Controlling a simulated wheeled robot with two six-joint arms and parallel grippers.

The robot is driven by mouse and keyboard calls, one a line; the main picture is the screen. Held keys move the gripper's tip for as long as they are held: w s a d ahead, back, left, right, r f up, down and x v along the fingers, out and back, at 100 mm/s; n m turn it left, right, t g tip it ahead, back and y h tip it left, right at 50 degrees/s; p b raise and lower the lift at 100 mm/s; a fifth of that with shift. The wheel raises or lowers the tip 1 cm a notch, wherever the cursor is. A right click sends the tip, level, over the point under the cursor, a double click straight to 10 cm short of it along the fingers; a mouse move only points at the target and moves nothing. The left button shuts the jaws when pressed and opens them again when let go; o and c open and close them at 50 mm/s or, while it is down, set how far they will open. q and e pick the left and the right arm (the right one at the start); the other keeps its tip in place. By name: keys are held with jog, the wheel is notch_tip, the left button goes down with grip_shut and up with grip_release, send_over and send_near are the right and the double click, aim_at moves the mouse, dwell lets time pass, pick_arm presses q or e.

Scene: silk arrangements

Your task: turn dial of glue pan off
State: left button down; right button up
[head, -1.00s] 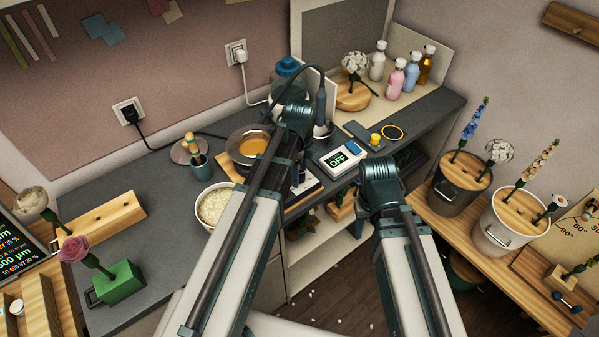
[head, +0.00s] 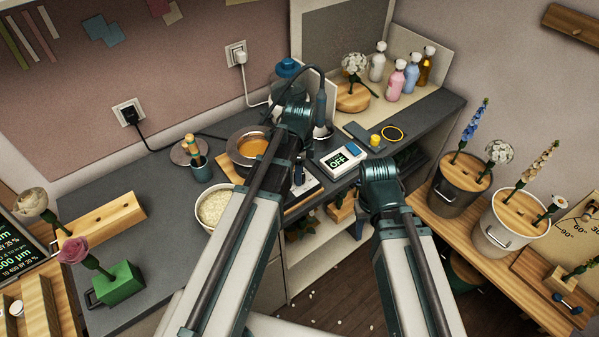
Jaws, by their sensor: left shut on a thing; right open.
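The glue pan (head: 236,147) is a round steel pan of amber glue on the counter, partly covered by my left arm. Its low base (head: 309,189) shows to the right of that arm. My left gripper (head: 298,176) is a small dark piece beside my arm, down at the front of this base. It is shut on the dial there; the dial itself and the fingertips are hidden. A white display box (head: 343,161) to the right reads OFF.
A bowl of white grains (head: 212,206) stands left of my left arm. A pot with brushes (head: 198,168), a blue-lidded jar (head: 288,69) and several bottles (head: 397,79) stand on the counter. A black cord (head: 160,146) runs behind the pan. The left counter has bare room.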

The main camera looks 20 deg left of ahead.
pick_arm(q)
jog(key=n, duration=0.5)
jog(key=shift+n, duration=0.3)
jog(key=n, duration=0.5)
jog(key=shift+n, duration=0.3)
jog(key=n, duration=0.5)
jog(key=shift+n, duration=2.5)
jog(key=shift+c, duration=2.1)
grip_release()
jog(key=shift+r, duration=0.1)
